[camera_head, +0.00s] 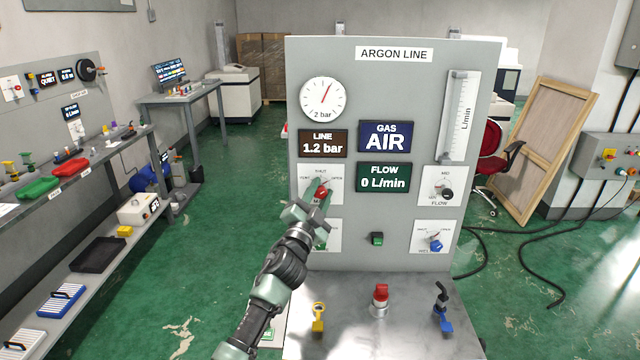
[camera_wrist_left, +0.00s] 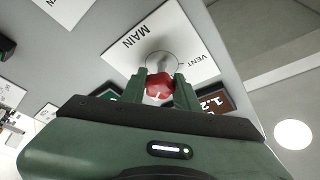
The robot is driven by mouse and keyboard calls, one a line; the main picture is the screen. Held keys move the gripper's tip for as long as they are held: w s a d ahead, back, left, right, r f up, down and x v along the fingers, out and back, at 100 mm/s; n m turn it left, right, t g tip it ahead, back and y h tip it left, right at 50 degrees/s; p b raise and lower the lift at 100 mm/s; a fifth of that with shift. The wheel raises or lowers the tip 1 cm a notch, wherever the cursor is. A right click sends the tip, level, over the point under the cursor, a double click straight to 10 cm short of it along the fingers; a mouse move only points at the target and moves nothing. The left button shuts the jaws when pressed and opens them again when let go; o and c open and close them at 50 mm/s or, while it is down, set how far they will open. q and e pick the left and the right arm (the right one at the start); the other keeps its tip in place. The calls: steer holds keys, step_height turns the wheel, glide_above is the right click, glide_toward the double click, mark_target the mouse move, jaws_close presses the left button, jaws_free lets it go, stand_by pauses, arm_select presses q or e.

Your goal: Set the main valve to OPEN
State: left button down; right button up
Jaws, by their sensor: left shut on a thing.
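The main valve is a red knob (camera_head: 321,193) on a white plate (camera_head: 308,172) at the left of the ARGON LINE panel. In the left wrist view the red knob (camera_wrist_left: 159,87) sits between the fingers, beside the words MAIN and VENT. My left gripper (camera_head: 317,190) is shut on the knob. The knob's pointer direction is hard to tell. The gas display (camera_head: 385,137) reads AIR, the line display (camera_head: 323,144) 1.2 bar and the flow display (camera_head: 383,177) 0 L/min. My right gripper is not in view.
A black flow knob (camera_head: 447,194) and a blue knob (camera_head: 435,245) are at the panel's right. A green square button (camera_head: 377,239) is low in the middle. A yellow fitting (camera_head: 318,316), a red-topped fitting (camera_head: 380,296) and a blue-handled fitting (camera_head: 443,310) stand on the metal bench below.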

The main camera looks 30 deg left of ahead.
arm_select(q)
steer(key=shift+r+m+p, duration=0.1)
steer(key=shift+m+p, duration=0.3)
steer(key=shift+m, duration=0.2)
steer(key=c, duration=1.1)
jaws_free()
steer(key=shift+o, duration=0.2)
steer(key=shift+h, duration=0.4)
steer(key=shift+s+d+f, duration=0.1)
steer(key=shift+s+f, duration=0.2)
steer(key=shift+s, duration=0.1)
steer(key=b+v, duration=0.2)
steer(key=v, duration=0.4)
steer(key=shift+s, duration=0.4)
steer(key=shift+d, duration=0.1)
